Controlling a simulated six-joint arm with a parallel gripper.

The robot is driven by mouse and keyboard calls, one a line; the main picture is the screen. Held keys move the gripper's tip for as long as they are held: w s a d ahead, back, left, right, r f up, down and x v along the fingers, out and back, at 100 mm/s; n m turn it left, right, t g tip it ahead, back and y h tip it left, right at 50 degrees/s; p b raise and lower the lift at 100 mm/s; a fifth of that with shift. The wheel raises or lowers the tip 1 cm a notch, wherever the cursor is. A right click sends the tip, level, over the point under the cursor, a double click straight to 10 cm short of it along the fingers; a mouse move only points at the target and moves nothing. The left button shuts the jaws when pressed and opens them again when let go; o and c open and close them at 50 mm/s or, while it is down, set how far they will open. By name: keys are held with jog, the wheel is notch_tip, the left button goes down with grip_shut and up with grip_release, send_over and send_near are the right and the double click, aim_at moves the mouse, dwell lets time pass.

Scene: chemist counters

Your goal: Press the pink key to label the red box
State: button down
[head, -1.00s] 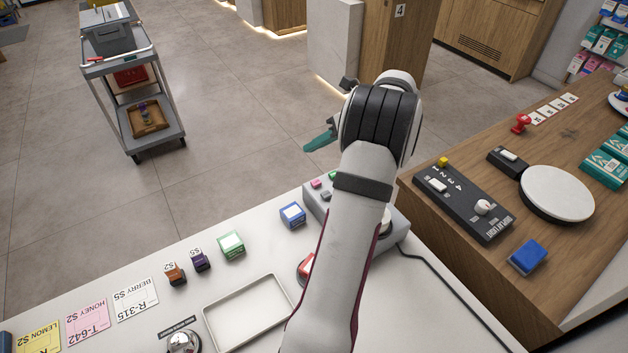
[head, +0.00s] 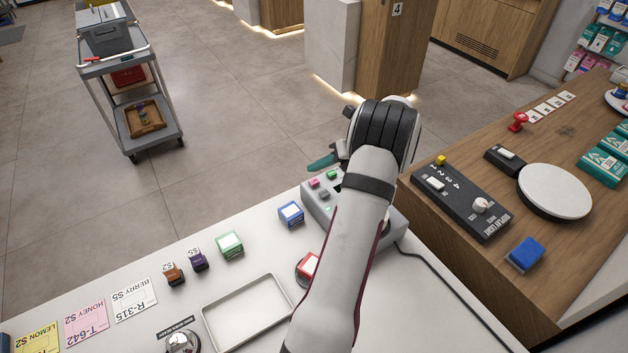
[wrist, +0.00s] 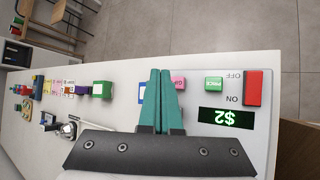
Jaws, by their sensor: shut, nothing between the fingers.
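The pink key (head: 314,183) sits on the grey label machine (head: 318,205) at the counter's back edge. In the wrist view the pink key (wrist: 178,83) shows just right of my fingertips, partly covered by them. My gripper (head: 320,163) is shut and empty, with its teal fingers above the machine's far side; the fingers also show in the wrist view (wrist: 163,75). Whether they touch anything cannot be told. The red box (head: 308,263) with a white top stands on the counter in front of the machine, beside my forearm. I cannot make it out in the wrist view.
A blue box (head: 291,214) and a green box (head: 230,244) stand to the left. An empty white tray (head: 248,311) lies in front.

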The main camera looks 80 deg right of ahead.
aim_at(314, 182)
jog(key=shift+f, duration=1)
jog(key=shift+f, duration=0.15)
dwell(1.2)
jog(key=shift+f, duration=0.25)
